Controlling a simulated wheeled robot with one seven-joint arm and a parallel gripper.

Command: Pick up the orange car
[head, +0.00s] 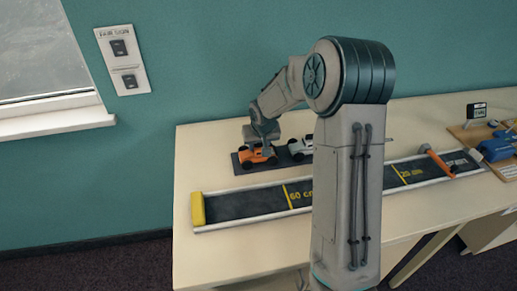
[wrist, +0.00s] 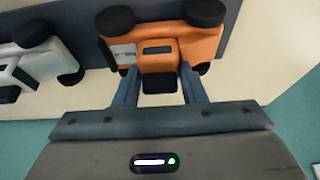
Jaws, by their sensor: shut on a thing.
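The orange car (head: 257,156) is at the left end of a dark mat (head: 238,166) on the table, with my gripper (head: 265,137) directly over it. In the wrist view the orange car (wrist: 165,45) lies between the two fingers of my gripper (wrist: 160,88), which are shut on it. Its dark wheels show at the corners. I cannot tell whether the car is lifted off the mat; it looks to be at or very near it.
A white car (head: 300,147) stands just right of the orange car; it also shows in the wrist view (wrist: 38,62). A marked track (head: 250,204) with a yellow end block (head: 197,208) runs in front. A blue item (head: 497,150) is at the far right. The wall is close behind.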

